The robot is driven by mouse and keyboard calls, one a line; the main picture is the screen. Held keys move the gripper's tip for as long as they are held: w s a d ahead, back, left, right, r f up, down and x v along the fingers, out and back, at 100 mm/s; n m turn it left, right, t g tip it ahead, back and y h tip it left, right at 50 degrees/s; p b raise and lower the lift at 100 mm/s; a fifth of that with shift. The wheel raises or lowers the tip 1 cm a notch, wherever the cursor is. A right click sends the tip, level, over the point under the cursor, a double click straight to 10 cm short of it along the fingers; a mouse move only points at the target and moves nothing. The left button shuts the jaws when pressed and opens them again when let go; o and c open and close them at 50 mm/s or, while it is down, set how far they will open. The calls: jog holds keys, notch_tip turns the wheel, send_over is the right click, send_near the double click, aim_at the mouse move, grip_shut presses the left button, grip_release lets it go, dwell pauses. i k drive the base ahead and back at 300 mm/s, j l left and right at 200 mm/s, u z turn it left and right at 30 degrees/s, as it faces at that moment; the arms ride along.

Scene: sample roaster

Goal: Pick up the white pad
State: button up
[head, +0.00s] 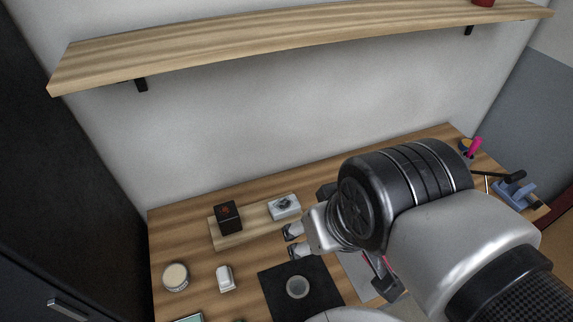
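A small white, rounded block (226,278) lies on the wooden table left of the black mat; it looks most like the white pad, but I cannot be sure. Another pale, flat item (284,207) with a dark mark on top lies on a wooden board (250,237). My gripper (294,242) comes in from the right, its two fingertips apart with nothing seen between them. It is above the table near the board's right end, up and right of the white block. My arm hides part of the table to the right.
A black mat (270,290) carries a round grey dish (297,287). A dark box (228,217) stands on the board, and a round cream-topped jar (176,277) is at left. A shelf (250,40) overhangs the back. Blue and pink items (475,147) are at far right.

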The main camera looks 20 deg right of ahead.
aim_at(224, 275)
jog(key=u, duration=0.85)
jog(key=i+j+u, duration=0.15)
jog(key=j, duration=0.25)
jog(key=j+u, duration=0.15)
jog(key=j, duration=0.3)
